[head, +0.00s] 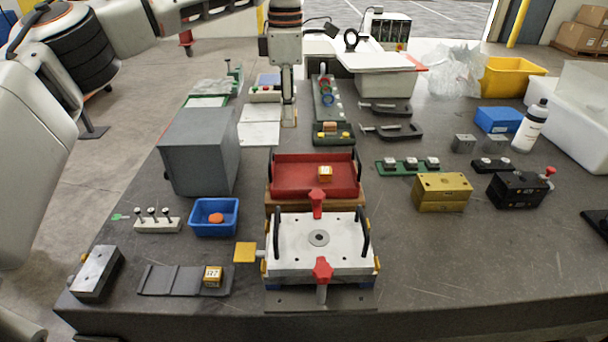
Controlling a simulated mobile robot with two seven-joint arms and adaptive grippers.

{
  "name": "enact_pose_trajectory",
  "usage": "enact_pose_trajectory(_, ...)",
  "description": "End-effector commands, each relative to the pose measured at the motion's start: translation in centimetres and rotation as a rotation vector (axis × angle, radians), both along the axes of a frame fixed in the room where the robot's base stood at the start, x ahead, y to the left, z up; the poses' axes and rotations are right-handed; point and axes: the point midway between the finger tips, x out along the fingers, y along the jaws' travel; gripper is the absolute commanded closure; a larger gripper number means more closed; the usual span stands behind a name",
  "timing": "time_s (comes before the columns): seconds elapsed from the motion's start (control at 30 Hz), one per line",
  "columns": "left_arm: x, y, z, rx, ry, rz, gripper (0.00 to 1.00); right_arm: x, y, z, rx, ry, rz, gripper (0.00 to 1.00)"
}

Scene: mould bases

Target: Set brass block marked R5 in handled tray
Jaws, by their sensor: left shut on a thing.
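A small brass block with a label (325,174) sits inside the red tray with black handles (283,185). Another small labelled brass block (213,277) sits at the right end of a dark slotted plate (165,281) at the front left. I cannot read either label surely. My left gripper (289,118) points down behind the red tray, left of its middle. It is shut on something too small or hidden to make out. My right gripper is not in view.
A white mould plate with black handles and red knobs (290,240) stands in front of the red tray. A grey box (198,155) and blue bin (228,227) stand left. A larger brass block (442,192) stands right. The front-right table is clear.

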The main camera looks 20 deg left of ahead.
Motion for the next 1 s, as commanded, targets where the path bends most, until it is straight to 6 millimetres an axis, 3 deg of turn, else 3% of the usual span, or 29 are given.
enact_pose_trajectory(0.1, -0.1, 0.0, -3.2, -0.002, 0.006, -0.001, 1.00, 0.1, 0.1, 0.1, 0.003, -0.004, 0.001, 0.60)
enact_pose_trajectory(0.5, -0.1, 0.0, -12.2, -0.002, 0.003, 0.002, 1.00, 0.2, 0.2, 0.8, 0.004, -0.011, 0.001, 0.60)
enact_pose_trajectory(0.87, -0.1, 0.0, -15.2, -0.002, 0.002, 0.002, 1.00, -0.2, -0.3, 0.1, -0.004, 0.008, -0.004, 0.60)
enact_pose_trajectory(1.0, -0.1, 0.0, -17.2, -0.002, 0.003, 0.003, 1.00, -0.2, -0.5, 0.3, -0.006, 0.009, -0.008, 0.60)
